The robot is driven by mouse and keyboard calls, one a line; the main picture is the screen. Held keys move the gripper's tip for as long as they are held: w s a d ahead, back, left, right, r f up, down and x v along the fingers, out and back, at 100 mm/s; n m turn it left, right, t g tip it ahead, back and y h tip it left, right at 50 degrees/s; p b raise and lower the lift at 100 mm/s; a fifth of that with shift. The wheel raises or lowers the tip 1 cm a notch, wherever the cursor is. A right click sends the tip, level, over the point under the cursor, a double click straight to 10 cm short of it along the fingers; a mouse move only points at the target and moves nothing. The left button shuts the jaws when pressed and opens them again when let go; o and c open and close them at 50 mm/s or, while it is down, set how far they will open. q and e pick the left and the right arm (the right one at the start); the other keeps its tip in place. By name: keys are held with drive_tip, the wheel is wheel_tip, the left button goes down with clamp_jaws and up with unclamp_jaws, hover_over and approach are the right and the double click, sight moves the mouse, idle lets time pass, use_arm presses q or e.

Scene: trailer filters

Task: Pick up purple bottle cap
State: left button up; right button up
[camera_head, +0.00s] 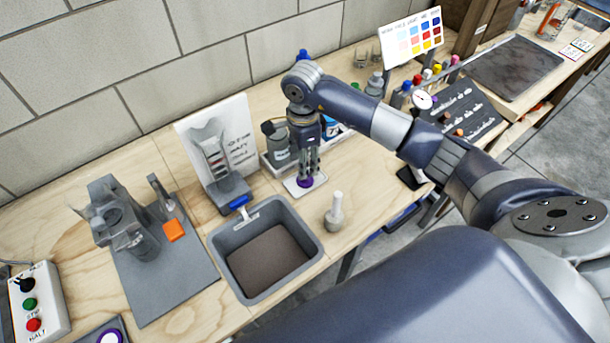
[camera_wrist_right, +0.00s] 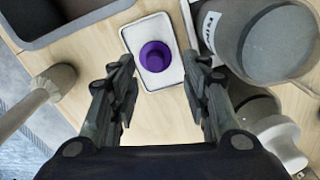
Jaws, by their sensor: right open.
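The purple bottle cap (camera_wrist_right: 156,56) lies on a small white tray (camera_wrist_right: 134,38) in the right wrist view. In the head view the cap (camera_head: 305,183) shows just below my right gripper (camera_head: 307,176), partly hidden by the fingers. In the wrist view my right gripper (camera_wrist_right: 164,88) is open, with its two fingers apart and nothing between them at the tips. The cap appears a little beyond the fingertips, roughly centred between them. I cannot tell the exact height of the fingers above the tray. My left gripper is in neither view.
A grey bin (camera_head: 216,245) stands left of the tray. A pestle-like object (camera_head: 336,213) stands to its front right. A sign stand (camera_head: 240,130) is at the back left.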

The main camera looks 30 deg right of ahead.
drive_tip(key=f, duration=0.1)
drive_tip(key=s+f+p, duration=0.1)
drive_tip(key=f, duration=0.1)
drive_tip(key=shift+f, duration=0.2)
drive_tip(key=shift+w+f, duration=0.1)
drive_tip(key=shift+f, duration=0.4)
drive_tip(key=shift+w, duration=0.1)
drive_tip(key=c, duration=0.7)
drive_tip(key=shift+c, duration=0.7)
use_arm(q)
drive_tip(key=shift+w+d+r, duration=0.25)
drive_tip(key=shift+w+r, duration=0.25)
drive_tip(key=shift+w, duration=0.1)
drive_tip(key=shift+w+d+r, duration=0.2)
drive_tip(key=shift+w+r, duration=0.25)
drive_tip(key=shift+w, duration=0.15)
